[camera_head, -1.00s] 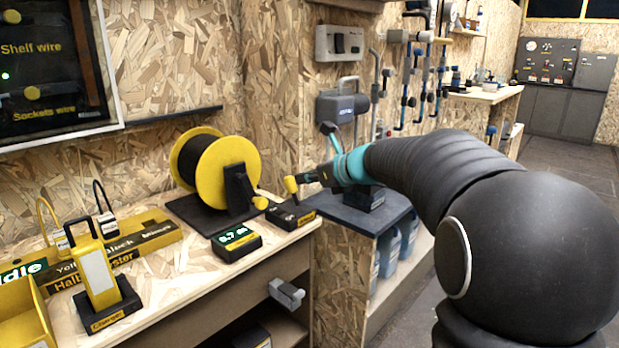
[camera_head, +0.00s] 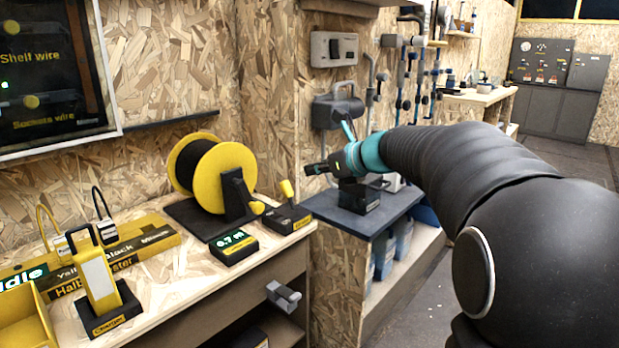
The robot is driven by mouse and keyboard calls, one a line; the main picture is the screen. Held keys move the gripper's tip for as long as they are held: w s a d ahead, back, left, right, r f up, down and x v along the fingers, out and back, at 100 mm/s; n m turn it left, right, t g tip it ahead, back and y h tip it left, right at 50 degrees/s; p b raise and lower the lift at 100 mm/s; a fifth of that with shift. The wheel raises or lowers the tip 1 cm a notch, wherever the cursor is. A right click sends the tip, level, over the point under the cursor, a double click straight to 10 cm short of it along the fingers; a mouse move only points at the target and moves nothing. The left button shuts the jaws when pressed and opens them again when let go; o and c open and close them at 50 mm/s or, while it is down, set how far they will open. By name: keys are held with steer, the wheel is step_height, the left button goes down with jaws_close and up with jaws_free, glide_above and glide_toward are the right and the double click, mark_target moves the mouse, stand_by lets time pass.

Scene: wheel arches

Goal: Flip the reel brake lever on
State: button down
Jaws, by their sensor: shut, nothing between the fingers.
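The brake lever is a short stick with a yellow knob (camera_head: 286,189), standing up from a small black base (camera_head: 288,217) on the bench's right end. The knob leans a little to the left. The yellow reel (camera_head: 226,178) with black wire stands in its black holder to the left of the lever. My gripper (camera_head: 308,170) is shut and empty, pointing left. In the picture it is above and to the right of the knob, with a gap between them.
A black meter (camera_head: 234,245) with a green display sits in front of the reel. A yellow-and-black tool in a stand (camera_head: 98,280) is at the front left. A dark-topped side bench (camera_head: 345,218) is below my gripper. A grey handle (camera_head: 284,297) sticks out from the bench front.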

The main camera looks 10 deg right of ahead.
step_height(320, 180, up, 8)
steer(key=s+d, duration=0.1)
steer(key=s, duration=0.1)
steer(key=shift+d, duration=0.35)
steer(key=shift+w+f, duration=0.1)
steer(key=shift+f, duration=0.05)
steer(key=s+d+f+n+g+h, duration=0.1)
steer(key=s+f+n+g+h, duration=0.1)
steer(key=s+f+n, duration=0.35)
steer(key=s+d+f+n+g+h, duration=0.1)
steer(key=s+f+n+g+h, duration=0.15)
steer(key=f+n, duration=0.65)
steer(key=s+a+f+n+h, duration=0.1)
steer(key=s+f+n, duration=0.2)
steer(key=s, duration=0.5)
steer(key=s+a+f+n+h, duration=0.1)
steer(key=s+f+n, duration=0.2)
steer(key=s+n, duration=0.3)
steer(key=s+a+f+n+h, duration=0.1)
steer(key=s+f+n, duration=0.2)
steer(key=s, duration=0.9)
steer(key=shift+a+f+n, duration=0.15)
steer(key=shift+a+n, duration=0.2)
steer(key=shift+n, duration=0.7)
